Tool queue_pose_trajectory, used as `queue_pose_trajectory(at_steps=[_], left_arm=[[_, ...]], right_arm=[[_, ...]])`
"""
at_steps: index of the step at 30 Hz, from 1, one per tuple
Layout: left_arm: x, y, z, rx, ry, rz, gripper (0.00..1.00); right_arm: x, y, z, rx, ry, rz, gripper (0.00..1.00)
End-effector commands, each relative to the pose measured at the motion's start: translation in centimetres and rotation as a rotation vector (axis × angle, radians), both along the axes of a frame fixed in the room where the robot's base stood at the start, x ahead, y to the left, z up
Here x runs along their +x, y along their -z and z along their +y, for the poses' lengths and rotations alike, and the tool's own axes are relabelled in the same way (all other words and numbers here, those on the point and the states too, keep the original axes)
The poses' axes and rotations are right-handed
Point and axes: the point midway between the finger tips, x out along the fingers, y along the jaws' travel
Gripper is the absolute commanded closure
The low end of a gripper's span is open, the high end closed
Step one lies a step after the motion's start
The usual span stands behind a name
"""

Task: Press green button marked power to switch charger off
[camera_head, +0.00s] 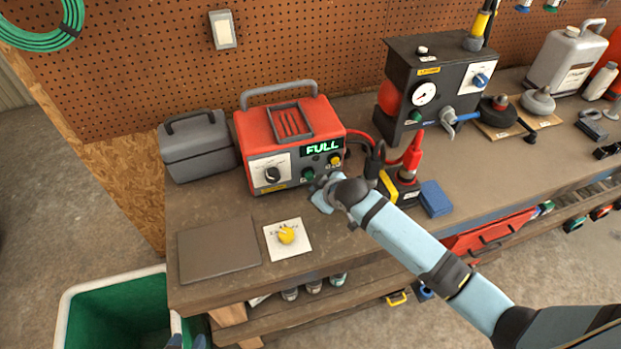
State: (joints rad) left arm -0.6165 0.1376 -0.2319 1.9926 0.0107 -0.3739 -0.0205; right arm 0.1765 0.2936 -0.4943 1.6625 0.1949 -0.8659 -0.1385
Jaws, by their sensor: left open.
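The red charger (252,136) stands on the bench with a grey handle on top. Its display (322,147) is lit and reads FULL in green. A green button (307,174) sits low on the right part of its front, and a yellow button (335,160) is up and to the right of it; their small labels are unreadable.
A grey case (194,145) stands left of the charger. A white card with a yellow knob (286,235) and a flat grey plate (218,250) lie in front. A red clamp with cables (412,155) and a gauge box (430,75) stand to the right.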

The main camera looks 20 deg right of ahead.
Motion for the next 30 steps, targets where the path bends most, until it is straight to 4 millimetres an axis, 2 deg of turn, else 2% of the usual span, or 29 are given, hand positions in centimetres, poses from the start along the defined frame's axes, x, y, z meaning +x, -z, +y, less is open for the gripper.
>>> queue_pose_trajectory(at_steps=[14,30], left_arm=[[0.00,0.03,0.07,0.001,-0.001,0.001,0.57],[-0.01,-0.34,0.12,0.002,-0.002,0.002,0.57]], right_arm=[[0.01,0.00,-0.01,0.000,0.000,0.000,1.00],[0.92,-0.01,0.03,0.000,0.000,0.000,1.00]])
